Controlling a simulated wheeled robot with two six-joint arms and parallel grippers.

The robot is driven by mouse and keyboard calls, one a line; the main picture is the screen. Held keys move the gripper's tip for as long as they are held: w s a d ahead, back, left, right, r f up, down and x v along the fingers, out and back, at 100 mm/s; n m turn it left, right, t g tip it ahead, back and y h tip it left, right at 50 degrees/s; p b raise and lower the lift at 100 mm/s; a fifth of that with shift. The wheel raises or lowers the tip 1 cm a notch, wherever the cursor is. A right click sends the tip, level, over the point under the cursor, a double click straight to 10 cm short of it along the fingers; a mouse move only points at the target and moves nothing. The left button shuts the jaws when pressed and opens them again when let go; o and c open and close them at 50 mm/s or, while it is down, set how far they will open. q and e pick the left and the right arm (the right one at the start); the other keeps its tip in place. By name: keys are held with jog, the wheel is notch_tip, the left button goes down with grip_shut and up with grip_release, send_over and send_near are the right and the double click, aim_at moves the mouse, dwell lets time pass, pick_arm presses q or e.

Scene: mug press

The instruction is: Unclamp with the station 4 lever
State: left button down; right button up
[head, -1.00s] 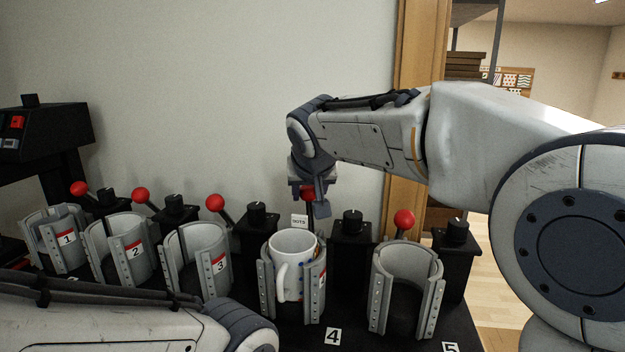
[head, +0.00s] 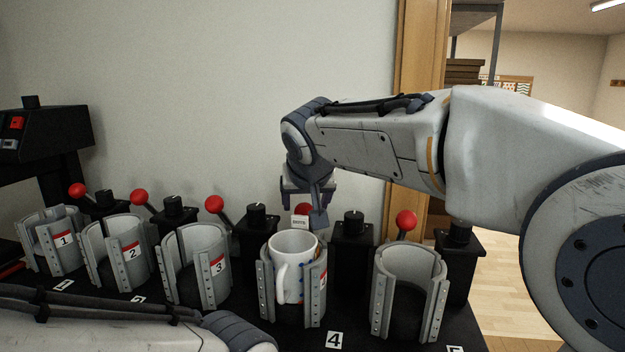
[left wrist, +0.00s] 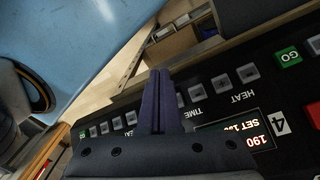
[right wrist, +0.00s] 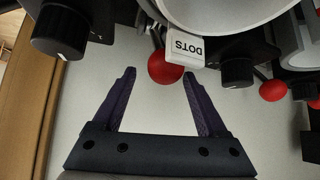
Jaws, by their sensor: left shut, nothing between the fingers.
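The station 4 lever's red ball (head: 303,208) sits behind the mug, partly covered by a DOTS tag (head: 299,222). In the right wrist view the ball (right wrist: 165,68) lies just beyond and between the fingertips. My right gripper (head: 302,207) is open at the ball and holds nothing. A white mug with coloured dots (head: 293,262) stands upright in the station 4 clamp (head: 264,287), handle toward the front. My left gripper (left wrist: 158,75) is shut and empty over a control panel (left wrist: 225,100) marked 4; its fingers are outside the head view.
Empty grey holders 1 (head: 42,258), 2 (head: 101,262) and 3 (head: 178,262) stand to the left, holder 5 (head: 388,300) to the right. Black knob posts (head: 352,252) stand beside the lever. A wooden door frame (head: 420,60) is behind my right arm.

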jog(key=shift+r, duration=0.1)
jog(key=shift+s+d+r+p, duration=0.1)
jog(key=shift+s+r+p, duration=0.1)
jog(key=shift+r+p, duration=0.7)
jog(key=shift+s+a+r+p, duration=0.1)
jog(key=shift+s+r+p, duration=0.3)
jog(key=shift+r, duration=0.85)
jog(key=shift+s+d+r+p, duration=0.1)
jog(key=shift+r+p, duration=0.8)
jog(key=shift+r, duration=0.15)
jog(key=shift+p+v, duration=0.6)
jog(key=shift+v, duration=2.35)
